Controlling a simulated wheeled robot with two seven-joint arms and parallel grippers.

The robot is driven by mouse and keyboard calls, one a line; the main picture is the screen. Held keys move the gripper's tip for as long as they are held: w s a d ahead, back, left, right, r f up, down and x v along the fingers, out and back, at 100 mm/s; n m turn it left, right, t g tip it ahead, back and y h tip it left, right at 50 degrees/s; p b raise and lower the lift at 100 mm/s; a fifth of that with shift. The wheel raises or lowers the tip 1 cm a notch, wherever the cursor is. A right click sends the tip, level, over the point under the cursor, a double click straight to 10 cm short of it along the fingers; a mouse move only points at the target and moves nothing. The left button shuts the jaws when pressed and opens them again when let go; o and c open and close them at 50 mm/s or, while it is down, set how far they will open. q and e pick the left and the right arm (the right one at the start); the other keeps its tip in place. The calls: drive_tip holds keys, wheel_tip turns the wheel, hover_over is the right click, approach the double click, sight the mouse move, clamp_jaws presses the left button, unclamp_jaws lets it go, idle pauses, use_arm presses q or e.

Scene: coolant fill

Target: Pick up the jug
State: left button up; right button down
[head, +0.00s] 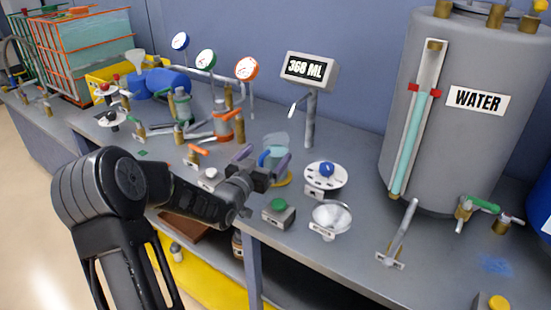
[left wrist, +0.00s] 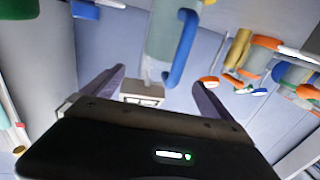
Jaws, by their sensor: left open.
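The jug (head: 277,143) is a pale translucent vessel with a blue handle. It stands on the bench over a yellow ring (head: 284,180), under the display post. My left gripper (head: 264,160) is open in front of the jug, with its fingers pointing towards it. The gripper hides the jug's lower part in the head view. In the left wrist view the jug (left wrist: 160,45) and its blue handle lie ahead of the gap between the open fingers (left wrist: 157,78). Nothing is held. My right gripper is not in view.
A display (head: 308,69) reading 368 ML stands behind the jug. Valves and gauges crowd the left. A large WATER tank (head: 440,150) stands at right.

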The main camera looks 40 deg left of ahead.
sight(270, 149)
use_arm(q)
drive_tip(key=w, duration=0.2)
drive_tip(key=w+a+p, duration=0.1)
drive_tip(key=w, duration=0.1)
drive_tip(key=shift+w+r, duration=0.1)
drive_tip(key=shift+w, duration=0.1)
drive_tip(key=shift+d, duration=0.1)
drive_tip(key=shift+r, duration=0.1)
clamp_jaws()
idle(1.1)
drive_tip(key=shift+r, duration=0.1)
wheel_tip(270, 149, up, 10)
drive_tip(key=shift+f+b, duration=0.1)
drive_tip(key=shift+b, duration=0.2)
idle(0.6)
